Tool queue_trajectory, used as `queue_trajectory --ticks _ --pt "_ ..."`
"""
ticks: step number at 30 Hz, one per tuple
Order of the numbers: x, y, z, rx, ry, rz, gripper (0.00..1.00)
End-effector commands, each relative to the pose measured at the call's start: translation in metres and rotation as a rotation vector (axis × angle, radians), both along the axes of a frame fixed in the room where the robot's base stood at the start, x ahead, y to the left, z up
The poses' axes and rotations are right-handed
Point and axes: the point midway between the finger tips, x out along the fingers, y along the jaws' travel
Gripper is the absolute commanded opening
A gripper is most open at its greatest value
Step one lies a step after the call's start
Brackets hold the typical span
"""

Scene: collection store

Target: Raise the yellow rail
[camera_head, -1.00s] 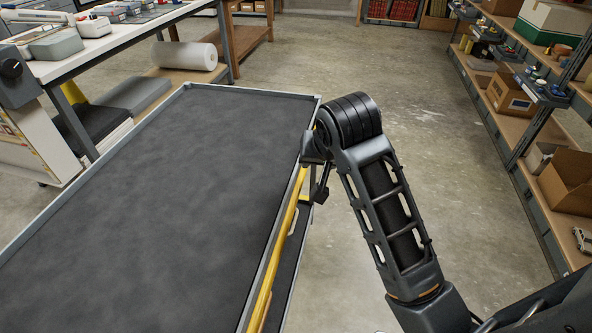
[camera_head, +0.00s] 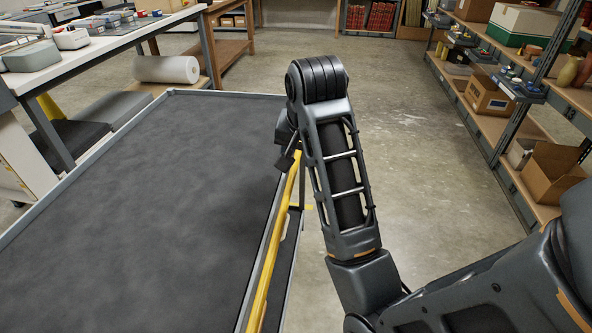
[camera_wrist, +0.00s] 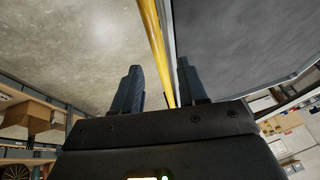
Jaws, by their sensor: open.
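The yellow rail (camera_head: 273,257) runs along the right long side of a cart with a dark mat top (camera_head: 150,190). In the wrist view, the rail (camera_wrist: 154,40) comes down between my two fingers. My gripper (camera_wrist: 160,82) is open, with one finger on each side of the rail and neither clearly touching it. The right finger is close to the cart's edge. In the head view, my arm hides most of the gripper, which is at the far part of the rail.
A white worktable (camera_head: 95,52) with boxes and tools stands at the left. Shelving with cardboard boxes (camera_head: 490,97) lines the right. The concrete floor (camera_head: 420,130) between cart and shelving is clear. The cart top is empty.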

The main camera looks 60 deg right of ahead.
Motion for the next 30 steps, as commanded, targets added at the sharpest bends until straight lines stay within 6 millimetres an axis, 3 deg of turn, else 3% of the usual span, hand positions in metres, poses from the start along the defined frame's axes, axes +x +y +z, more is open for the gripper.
queue_trajectory --ticks 1,6,17,30 --pt "0.002 -0.002 -0.011 0.001 -0.001 -0.001 0.42" --pt "0.008 -0.008 -0.027 0.000 0.000 0.001 0.42" --pt "0.010 -0.010 -0.030 0.000 0.000 0.001 0.42" --pt "0.010 -0.010 -0.030 0.000 0.000 0.001 0.00"
